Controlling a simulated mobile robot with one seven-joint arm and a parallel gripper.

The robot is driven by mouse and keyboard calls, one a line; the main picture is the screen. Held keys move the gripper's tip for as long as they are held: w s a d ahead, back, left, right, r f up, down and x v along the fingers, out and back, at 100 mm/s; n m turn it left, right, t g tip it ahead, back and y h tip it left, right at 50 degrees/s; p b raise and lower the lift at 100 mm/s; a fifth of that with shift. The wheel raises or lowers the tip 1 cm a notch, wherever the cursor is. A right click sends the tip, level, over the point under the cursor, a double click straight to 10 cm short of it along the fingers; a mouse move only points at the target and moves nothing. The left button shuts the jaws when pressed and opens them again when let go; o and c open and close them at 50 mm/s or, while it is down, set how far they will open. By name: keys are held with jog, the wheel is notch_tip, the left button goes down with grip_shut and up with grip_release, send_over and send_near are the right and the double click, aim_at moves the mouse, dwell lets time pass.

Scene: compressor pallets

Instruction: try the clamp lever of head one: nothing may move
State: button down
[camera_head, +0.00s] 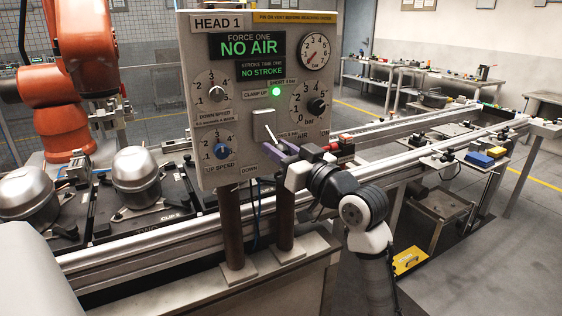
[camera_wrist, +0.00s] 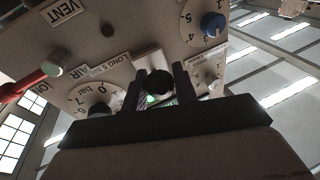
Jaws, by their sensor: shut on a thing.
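The head one panel (camera_head: 221,150) is a grey upright box. Its displays read "NO AIR" and "NO STROKE", and a green lamp (camera_head: 276,91) is lit beside the "CLAMP UP" label. The clamp lever stands out from a pale switch plate (camera_head: 264,125), with "DOWN" printed below. My gripper (camera_head: 279,152) reaches in from the right and is shut on the lever. In the wrist view, the lever's round black knob (camera_wrist: 158,83) sits between the two fingers of my gripper (camera_wrist: 159,84). The fingers partly hide the plate and lamp behind.
A red valve handle (camera_head: 347,138) sticks out close to my gripper, at the panel's lower right. Dials, including the blue up speed knob (camera_head: 222,151), surround the lever. Two dome-topped compressors (camera_head: 136,180) and an orange robot arm (camera_head: 62,110) stand at left.

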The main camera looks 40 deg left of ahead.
jog(key=shift+a+f+y+b, duration=0.1)
jog(key=shift+f+y+b, duration=0.2)
jog(key=shift+b, duration=0.15)
jog(key=shift+r, duration=0.15)
jog(key=c, duration=1.1)
grip_release()
jog(key=b+v, duration=0.3)
jog(key=v, duration=1.1)
jog(key=shift+b, duration=0.4)
jog(key=shift+a, duration=0.1)
